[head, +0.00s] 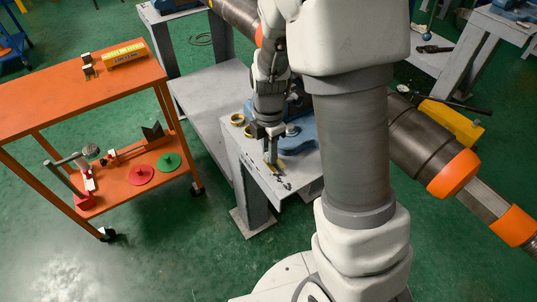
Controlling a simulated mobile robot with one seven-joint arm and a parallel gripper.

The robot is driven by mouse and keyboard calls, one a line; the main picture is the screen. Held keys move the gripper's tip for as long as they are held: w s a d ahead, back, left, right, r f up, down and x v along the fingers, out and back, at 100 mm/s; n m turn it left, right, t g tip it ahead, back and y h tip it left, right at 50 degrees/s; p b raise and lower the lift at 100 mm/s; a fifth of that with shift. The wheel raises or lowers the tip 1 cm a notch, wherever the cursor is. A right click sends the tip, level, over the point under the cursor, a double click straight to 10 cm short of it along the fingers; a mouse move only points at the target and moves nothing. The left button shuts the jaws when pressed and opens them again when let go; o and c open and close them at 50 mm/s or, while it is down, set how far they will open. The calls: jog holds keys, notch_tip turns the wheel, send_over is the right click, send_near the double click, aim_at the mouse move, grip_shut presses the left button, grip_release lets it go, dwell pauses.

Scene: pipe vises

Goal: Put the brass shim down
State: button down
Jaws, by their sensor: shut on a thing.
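My gripper (271,160) points down just over the front part of a grey metal bench (240,160). It is shut on a small yellowish piece, which looks like the brass shim (281,165). The fingers hide part of the shim. It is at or very close to the bench top; I cannot tell whether it touches. A blue vise (302,132) stands on the bench right behind my gripper, partly hidden by my arm.
Brass rings (237,119) lie on the bench to the left. Small dark bits (283,183) lie near its front edge. An orange cart (60,100) with tools stands at left. A long dark pipe (420,145) with orange bands runs at right.

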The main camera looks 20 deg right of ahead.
jog(key=shift+f, duration=0.6)
jog(key=shift+f, duration=0.2)
jog(key=c, duration=0.7)
grip_release()
jog(key=shift+c, duration=0.2)
jog(key=shift+r, duration=0.1)
